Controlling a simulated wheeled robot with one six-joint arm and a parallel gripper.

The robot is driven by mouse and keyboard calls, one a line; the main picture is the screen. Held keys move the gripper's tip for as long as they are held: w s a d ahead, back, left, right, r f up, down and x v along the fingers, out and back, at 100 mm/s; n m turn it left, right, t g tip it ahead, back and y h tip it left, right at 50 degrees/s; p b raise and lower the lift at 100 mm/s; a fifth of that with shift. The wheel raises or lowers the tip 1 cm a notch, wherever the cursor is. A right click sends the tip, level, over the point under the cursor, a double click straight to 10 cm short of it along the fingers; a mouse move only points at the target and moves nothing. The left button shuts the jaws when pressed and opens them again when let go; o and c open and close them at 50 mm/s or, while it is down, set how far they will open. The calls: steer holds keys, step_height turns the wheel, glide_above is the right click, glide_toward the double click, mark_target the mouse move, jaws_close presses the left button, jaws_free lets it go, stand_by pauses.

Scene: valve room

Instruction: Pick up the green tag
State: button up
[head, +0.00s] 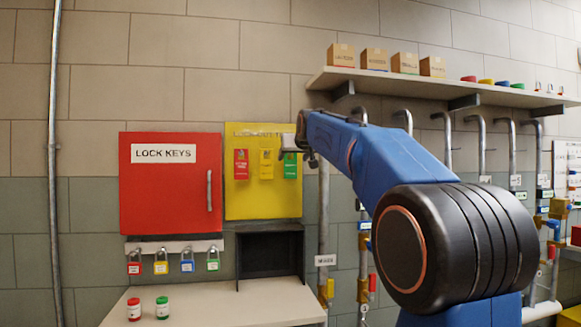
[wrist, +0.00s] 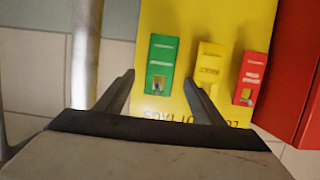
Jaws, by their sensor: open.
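The green tag (head: 290,168) hangs on the yellow board (head: 263,200), to the right of a yellow tag (head: 266,165) and a red tag (head: 241,164). In the wrist view, which is turned over, the green tag (wrist: 161,62) is ahead of my gripper (wrist: 158,80). In the head view my gripper (head: 293,147) covers the green tag's top. I cannot tell the remaining distance to the board.
A red LOCK KEYS cabinet (head: 170,210) is left of the board. Padlocks (head: 187,261) hang below it. A black open box (head: 270,278) is under the board. A vertical pipe (head: 323,220) runs just right of the board. A shelf (head: 440,86) with boxes is above right.

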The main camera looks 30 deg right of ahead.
steer(key=x, duration=0.3)
steer(key=shift+w, duration=0.1)
steer(key=c, duration=1.1)
glide_toward(291, 160)
steer(key=s+a, duration=0.3)
steer(key=s, duration=0.7)
steer(key=shift+s+f, duration=0.15)
steer(key=shift+f, duration=0.35)
